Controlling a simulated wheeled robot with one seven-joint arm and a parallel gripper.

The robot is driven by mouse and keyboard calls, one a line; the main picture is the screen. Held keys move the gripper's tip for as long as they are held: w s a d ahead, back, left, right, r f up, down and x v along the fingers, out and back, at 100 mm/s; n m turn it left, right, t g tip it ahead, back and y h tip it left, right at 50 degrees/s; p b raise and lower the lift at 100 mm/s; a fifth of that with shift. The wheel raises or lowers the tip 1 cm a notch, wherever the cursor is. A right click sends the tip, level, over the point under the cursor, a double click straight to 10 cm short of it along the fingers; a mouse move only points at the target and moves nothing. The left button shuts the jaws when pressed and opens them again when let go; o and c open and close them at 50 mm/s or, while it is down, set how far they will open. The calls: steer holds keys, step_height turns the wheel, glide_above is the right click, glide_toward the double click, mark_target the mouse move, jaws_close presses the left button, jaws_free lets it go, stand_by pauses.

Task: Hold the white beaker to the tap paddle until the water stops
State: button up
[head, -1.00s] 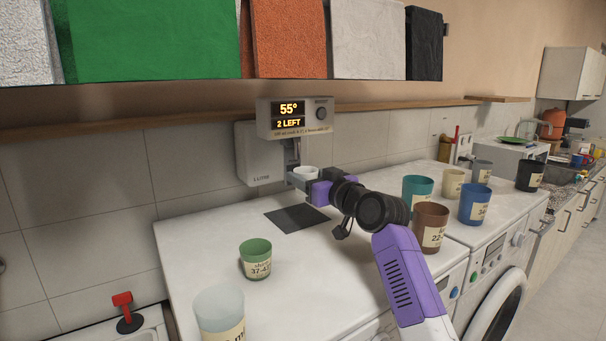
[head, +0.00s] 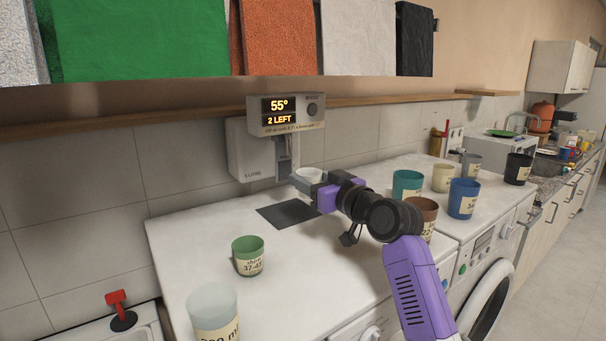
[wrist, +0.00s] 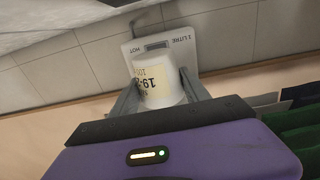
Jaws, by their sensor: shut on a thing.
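My gripper (head: 306,184) is shut on the white beaker (head: 309,174), which is partly hidden behind the fingers in the head view. The wrist view shows the beaker (wrist: 158,82) between both fingers, with a cream label reading "19-2…". The tap unit (head: 287,115) is a grey box on the wall; its display reads "55°" and "2 LEFT". The tap paddle (head: 284,160) hangs below the display box, just left of and behind the beaker. I cannot tell whether they touch. No water stream is visible.
A dark mat (head: 288,214) lies below on the white worktop. A green beaker (head: 248,256) and a frosted beaker (head: 213,312) stand at front left. Teal (head: 407,185), brown (head: 424,212) and blue (head: 463,198) beakers stand right of my arm.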

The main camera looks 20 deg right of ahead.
steer(key=shift+v, duration=2.9)
